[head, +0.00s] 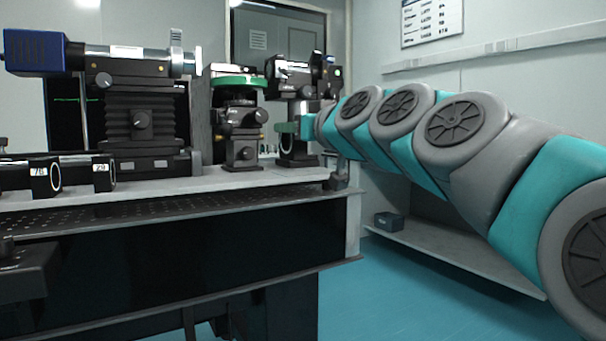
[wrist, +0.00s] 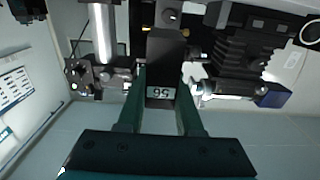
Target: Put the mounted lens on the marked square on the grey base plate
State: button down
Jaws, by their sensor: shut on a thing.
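My gripper (wrist: 161,78) has two green fingers, shut on a black piece (wrist: 165,50) with a white number label, which appears to be the mounted lens. The label reads like 56 as seen and lies between the fingers in the wrist view. Two black tubes labelled with numbers (head: 30,174) (head: 88,172) lie at the left. I cannot make out the marked square or clearly identify the base plate.
A grey raised board (head: 200,184) carries a blue-ended device on a black stage (head: 138,125), a green-topped mount (head: 240,125) and a black instrument (head: 296,80). A perforated dark table (head: 150,213) lies below. A small dark box (head: 388,220) sits on a low shelf.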

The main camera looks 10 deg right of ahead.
jog(key=w+d, duration=0.1)
jog(key=w, duration=0.4)
jog(key=w+d+f, duration=0.1)
jog(key=w, duration=0.4)
jog(key=w+d, duration=0.1)
jog(key=w, duration=0.4)
jog(key=shift+w+d+f, duration=0.1)
jog(key=shift+w+f, duration=0.05)
jog(key=shift+f, duration=0.1)
jog(key=shift+w+f, duration=0.1)
jog(key=shift+f, duration=1.65)
jog(key=shift+b, duration=0.3)
jog(key=shift+f, duration=0.2)
jog(key=c, duration=0.6)
grip_release()
jog(key=shift+o, duration=0.2)
